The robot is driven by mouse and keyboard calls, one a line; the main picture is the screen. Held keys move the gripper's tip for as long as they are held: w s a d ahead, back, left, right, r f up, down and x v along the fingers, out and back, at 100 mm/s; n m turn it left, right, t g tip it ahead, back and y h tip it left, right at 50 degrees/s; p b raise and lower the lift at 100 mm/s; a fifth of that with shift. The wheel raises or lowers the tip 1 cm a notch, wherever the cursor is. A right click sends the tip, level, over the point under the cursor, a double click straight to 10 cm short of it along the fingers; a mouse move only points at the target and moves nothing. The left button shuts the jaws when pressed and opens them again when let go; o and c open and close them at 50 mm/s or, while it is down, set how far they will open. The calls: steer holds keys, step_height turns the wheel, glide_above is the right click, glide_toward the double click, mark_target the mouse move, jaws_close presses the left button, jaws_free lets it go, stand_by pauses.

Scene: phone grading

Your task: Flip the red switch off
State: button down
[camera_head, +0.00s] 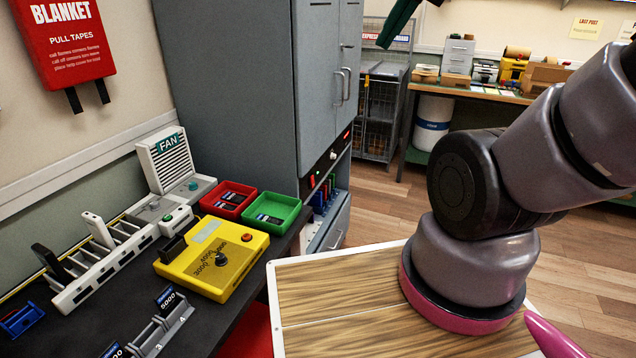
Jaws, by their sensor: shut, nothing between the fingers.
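No part that I can surely call a red switch shows. A round orange-red button (247,237) sits on the top of the yellow dial box (195,281) on the dark bench at left. A small red mark (347,134) shows on the front of the grey cabinet, above a round knob (333,155); both are too small to read. The grey fan unit (165,165), labelled FAN, has a teal button on its base. My arm rises at the right and leaves the frame. My gripper is not clearly seen.
Red (228,187) and green (293,199) trays and a white slotted rack (80,284) crowd the dark bench (205,335). The tall grey cabinet (235,80) stands behind. A dark green piece (398,22) of unclear kind hangs at the top edge. Open floor (380,210) lies beyond.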

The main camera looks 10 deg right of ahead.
mark_target(312, 181)
steer(key=w+a+f+m+g+y, duration=0.1)
steer(key=w+f+m+y, duration=0.1)
steer(key=w+f+m, duration=0.65)
steer(key=w+a+f+m+g+y, duration=0.15)
steer(key=w+f, duration=0.45)
steer(key=w, duration=0.8)
steer(key=w+d+f+m, duration=0.2)
steer(key=w+f+m, duration=0.1)
steer(key=f, duration=0.7)
steer(key=w+d+f+m, duration=0.3)
steer(key=f, duration=0.7)
steer(key=w+d+f+m, duration=0.2)
steer(key=w+f+m, duration=0.2)
steer(key=f, duration=0.6)
steer(key=shift+d+f, duration=0.2)
steer(key=shift+d, duration=0.05)
steer(key=shift+w+a+f, duration=0.1)
steer(key=w+a+r+x, duration=0.1)
steer(key=a+x, duration=0.1)
steer(key=x, duration=1)
steer(key=shift+w+a+r, duration=0.15)
steer(key=shift+w, duration=0.05)
